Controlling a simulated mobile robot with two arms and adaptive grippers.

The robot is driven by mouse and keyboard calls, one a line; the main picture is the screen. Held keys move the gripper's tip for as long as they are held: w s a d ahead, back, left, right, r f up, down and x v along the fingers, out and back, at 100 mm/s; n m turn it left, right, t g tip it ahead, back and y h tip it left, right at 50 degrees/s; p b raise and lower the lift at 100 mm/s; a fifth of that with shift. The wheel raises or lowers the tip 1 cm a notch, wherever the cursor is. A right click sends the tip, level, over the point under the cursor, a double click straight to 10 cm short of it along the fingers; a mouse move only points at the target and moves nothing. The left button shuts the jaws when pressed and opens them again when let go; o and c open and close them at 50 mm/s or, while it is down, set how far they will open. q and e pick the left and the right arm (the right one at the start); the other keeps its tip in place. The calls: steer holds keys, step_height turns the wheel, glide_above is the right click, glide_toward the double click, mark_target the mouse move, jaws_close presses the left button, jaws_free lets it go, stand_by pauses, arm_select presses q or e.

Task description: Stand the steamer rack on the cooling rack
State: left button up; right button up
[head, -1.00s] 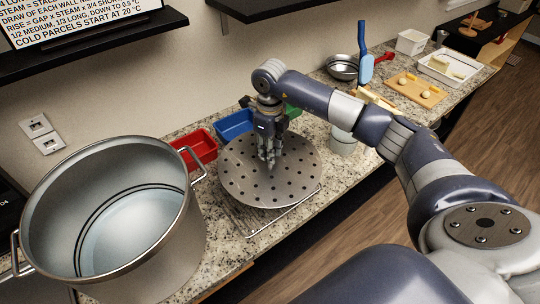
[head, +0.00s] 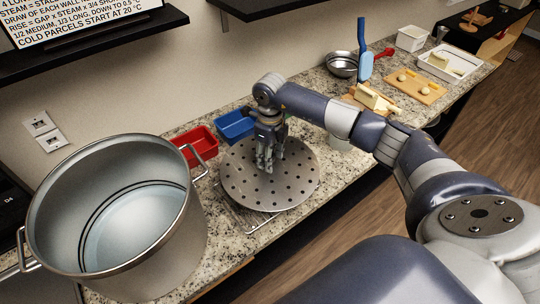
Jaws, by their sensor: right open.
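The steamer rack, a round grey perforated plate (head: 290,185), lies over the wire cooling rack (head: 250,222) on the counter. Only the cooling rack's front and side wires show below the plate; the rest is hidden. How the plate rests underneath cannot be seen. My right gripper (head: 268,170) is open and points down over the plate's upper left part, its fingertips close to the plate's surface. Whether they touch it is unclear. My left gripper is not in view.
A large steel pot (head: 110,220) stands at the left, its handle near the plate. A red bin (head: 197,147) and a blue bin (head: 235,125) sit behind. A cutting board (head: 415,87), metal bowl (head: 342,66) and white tray (head: 448,67) are farther right.

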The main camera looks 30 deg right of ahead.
steer(key=shift+r, duration=0.3)
step_height(320, 180, up, 12)
steer(key=b, duration=0.4)
steer(key=shift+f, duration=0.15)
steer(key=shift+s, duration=0.1)
